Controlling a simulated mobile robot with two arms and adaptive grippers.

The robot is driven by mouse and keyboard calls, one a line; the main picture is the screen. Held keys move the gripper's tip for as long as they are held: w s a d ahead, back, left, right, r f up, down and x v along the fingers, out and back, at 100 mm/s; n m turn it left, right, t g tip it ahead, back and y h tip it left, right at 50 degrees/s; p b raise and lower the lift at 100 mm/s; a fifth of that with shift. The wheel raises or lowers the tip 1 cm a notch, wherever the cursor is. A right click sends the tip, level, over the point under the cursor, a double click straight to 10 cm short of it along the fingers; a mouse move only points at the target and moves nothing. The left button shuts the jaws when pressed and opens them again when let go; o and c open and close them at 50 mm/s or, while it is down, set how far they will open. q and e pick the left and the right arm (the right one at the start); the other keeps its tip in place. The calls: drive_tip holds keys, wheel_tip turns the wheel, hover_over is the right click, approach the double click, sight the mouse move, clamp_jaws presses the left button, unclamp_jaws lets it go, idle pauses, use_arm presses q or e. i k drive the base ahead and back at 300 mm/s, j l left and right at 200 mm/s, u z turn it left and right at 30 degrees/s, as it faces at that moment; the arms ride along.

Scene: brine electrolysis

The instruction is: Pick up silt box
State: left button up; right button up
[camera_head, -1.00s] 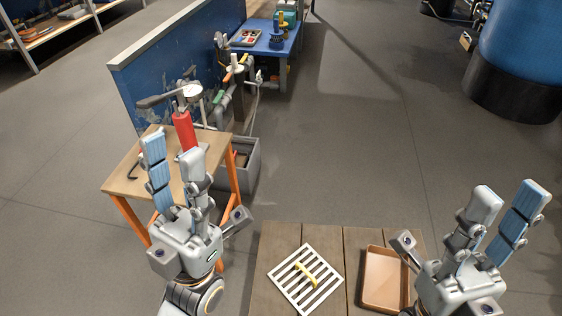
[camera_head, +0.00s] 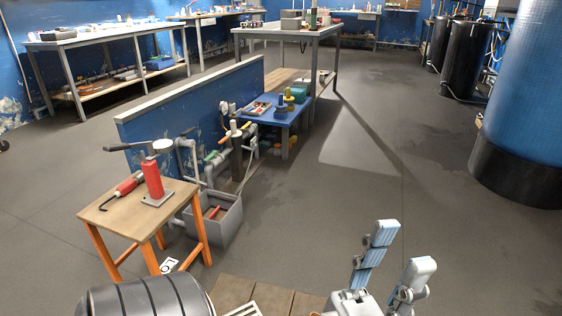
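No box in view is marked as the silt box. A grey open box (camera_head: 214,222) with a red item in it stands on the floor beside the orange-legged table. The tan tray seen earlier on the wooden boards (camera_head: 277,299) is out of view or hidden.
The orange-legged table (camera_head: 125,218) holds a red-handled tool (camera_head: 152,180). A white slatted grate (camera_head: 243,311) shows at the bottom edge. A low blue wall (camera_head: 200,110) and a blue table (camera_head: 277,112) stand behind. A large blue tank (camera_head: 525,90) is at right; the middle floor is clear.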

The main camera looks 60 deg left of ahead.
sight(216, 213)
drive_tip(key=i+l+z, duration=0.75)
drive_tip(key=i+l, duration=0.25)
drive_tip(key=i+u, duration=0.4)
drive_tip(key=i+l+u, duration=0.35)
drive_tip(key=i, duration=0.15)
drive_tip(key=i+j+u, duration=0.35)
drive_tip(key=i+u, duration=0.6)
drive_tip(key=i, duration=0.25)
drive_tip(key=i+l+u, duration=0.1)
drive_tip(key=i+u, duration=0.4)
drive_tip(key=i, duration=0.15)
drive_tip(key=i+j+u, duration=0.15)
drive_tip(key=i+u, duration=1.05)
drive_tip(key=u, duration=0.15)
drive_tip(key=i+l+u, duration=0.3)
drive_tip(key=u, duration=0.15)
drive_tip(key=i+j+u, duration=0.4)
drive_tip(key=i+u, duration=0.85)
drive_tip(key=i+l+u, duration=0.1)
drive_tip(key=i+u, duration=0.3)
drive_tip(key=i+l+u, duration=0.25)
drive_tip(key=i+u, duration=0.15)
